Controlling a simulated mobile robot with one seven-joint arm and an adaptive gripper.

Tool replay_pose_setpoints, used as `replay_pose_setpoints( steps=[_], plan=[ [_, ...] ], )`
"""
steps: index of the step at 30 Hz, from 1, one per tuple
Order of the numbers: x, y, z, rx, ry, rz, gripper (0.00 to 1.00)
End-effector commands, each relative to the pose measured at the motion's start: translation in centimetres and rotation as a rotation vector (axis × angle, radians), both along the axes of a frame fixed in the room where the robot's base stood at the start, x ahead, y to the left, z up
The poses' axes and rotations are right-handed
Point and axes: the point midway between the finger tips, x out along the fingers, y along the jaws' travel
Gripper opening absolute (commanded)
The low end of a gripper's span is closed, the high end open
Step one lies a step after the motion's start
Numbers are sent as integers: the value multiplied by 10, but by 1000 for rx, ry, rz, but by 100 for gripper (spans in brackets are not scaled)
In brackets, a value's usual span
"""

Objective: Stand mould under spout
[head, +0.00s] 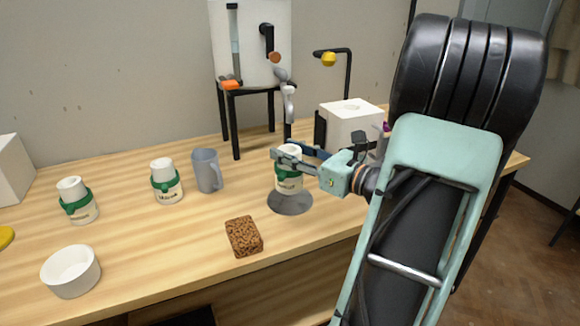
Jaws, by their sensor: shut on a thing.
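My gripper (288,155) is shut on a white mould (289,183) with a green band and dark lettering. The mould is upright, with its base over the dark grey round disc (291,206). I cannot tell whether it touches the disc or hangs just above it. The fingers cover part of its upper body. The grey spout (289,103) comes down from the white tank (258,60) on a black stand, above and behind the mould. Two similar white moulds with green bands stand to the left, one at mid-left (166,192) and one farther left (77,212).
A grey mug (207,171) stands left of the held mould. A brown sponge-like block (243,237) lies in front. A white bowl (71,272) sits front left. A white box with a top hole (351,127) and a black post with a yellow end (329,59) stand behind my arm.

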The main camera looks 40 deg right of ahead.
Motion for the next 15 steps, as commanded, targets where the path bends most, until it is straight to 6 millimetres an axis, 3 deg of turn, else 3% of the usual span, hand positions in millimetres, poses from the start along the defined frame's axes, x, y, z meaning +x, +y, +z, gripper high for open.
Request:
replay_pose_setpoints(
  steps=[1, 5, 15],
  plan=[
    [-1, -1, -14, 4, -1, 0, 0],
    [-1, -1, -34, 3, -1, 0, 0],
    [-2, 0, -35, 0, -2, 1, 0]
  ],
)
